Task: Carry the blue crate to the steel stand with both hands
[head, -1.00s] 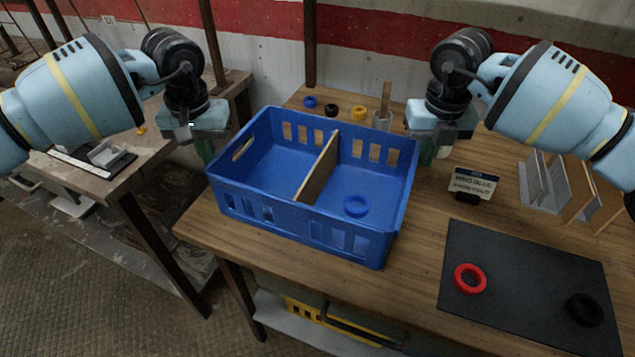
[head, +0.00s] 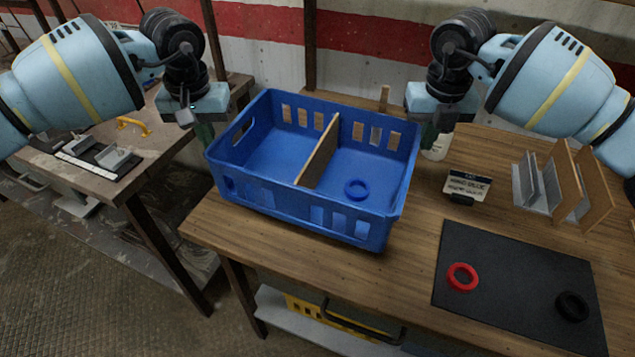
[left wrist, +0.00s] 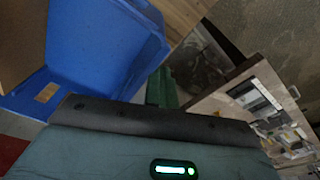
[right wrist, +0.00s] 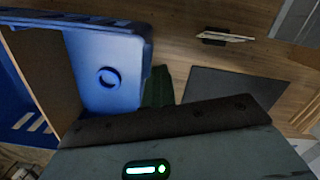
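The blue crate (head: 290,205) has a brown divider (head: 318,153) and a blue ring (head: 357,189) in its right compartment. It appears raised a little above the wooden table, roughly level. My left gripper (head: 204,132) is at the crate's left end wall and my right gripper (head: 431,136) at its right end wall. Both seem closed on the walls; the fingers are partly hidden. The crate also shows in the left wrist view (left wrist: 100,45) and right wrist view (right wrist: 108,60). I cannot tell whether the worn table (head: 130,172) at left is the steel stand.
The wooden table (head: 400,285) holds a dark mat (head: 510,285) with a red ring (head: 462,277) and a black ring (head: 572,306), a small sign (head: 467,186) and an upright rack (head: 550,185). A yellow handle (head: 133,126) and metal fixtures occupy the left table. A gap separates the tables.

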